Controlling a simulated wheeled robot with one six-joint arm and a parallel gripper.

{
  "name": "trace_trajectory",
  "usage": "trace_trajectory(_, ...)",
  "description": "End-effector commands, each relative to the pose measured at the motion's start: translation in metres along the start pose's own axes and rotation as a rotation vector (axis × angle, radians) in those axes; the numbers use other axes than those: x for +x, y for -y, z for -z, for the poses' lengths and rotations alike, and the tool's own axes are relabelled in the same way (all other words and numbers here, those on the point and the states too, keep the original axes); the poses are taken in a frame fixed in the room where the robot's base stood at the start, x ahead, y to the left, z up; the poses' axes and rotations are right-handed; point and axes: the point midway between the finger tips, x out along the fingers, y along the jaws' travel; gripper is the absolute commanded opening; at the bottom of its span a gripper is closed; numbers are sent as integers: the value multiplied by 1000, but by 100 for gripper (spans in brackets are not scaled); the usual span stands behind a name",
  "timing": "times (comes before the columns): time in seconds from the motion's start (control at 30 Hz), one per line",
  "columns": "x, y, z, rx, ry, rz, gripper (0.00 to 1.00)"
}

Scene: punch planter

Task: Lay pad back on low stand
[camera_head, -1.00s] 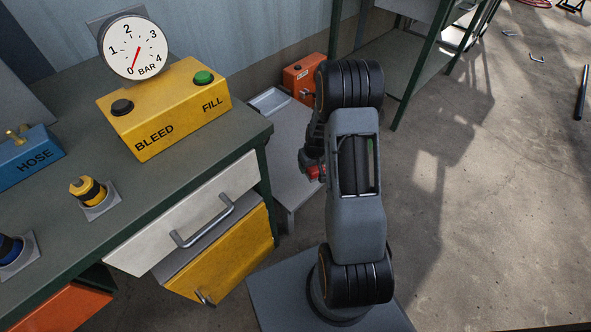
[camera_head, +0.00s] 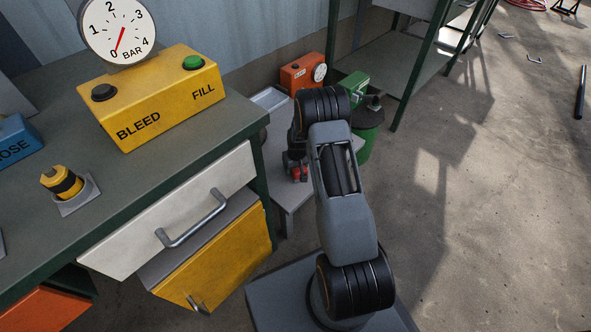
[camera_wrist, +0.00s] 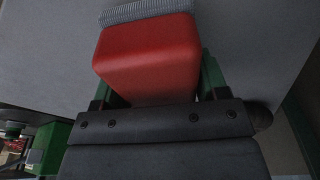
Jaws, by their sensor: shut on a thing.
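The pad shows in the wrist view as a red block (camera_wrist: 148,52) with a grey ribbed face (camera_wrist: 146,11) at its far end. My gripper (camera_wrist: 155,80) is shut on the red block, with a green finger on each side. In the head view my gripper (camera_head: 297,172) and the red of the pad are small, over the low grey stand (camera_head: 287,193). The stand's flat top (camera_wrist: 45,45) also lies behind the pad in the wrist view. I cannot tell whether the pad touches it. My arm hides part of the stand.

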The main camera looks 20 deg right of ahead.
Motion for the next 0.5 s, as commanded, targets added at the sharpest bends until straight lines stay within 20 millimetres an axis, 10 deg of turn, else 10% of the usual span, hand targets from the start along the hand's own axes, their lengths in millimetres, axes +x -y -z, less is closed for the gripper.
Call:
trace_trajectory(0.43,10,0,-1,0,-2,0,41)
trace_trajectory(0.47,9,0,-1,0,-2,0,69)
trace_trajectory(0.5,8,0,-1,0,-2,0,73)
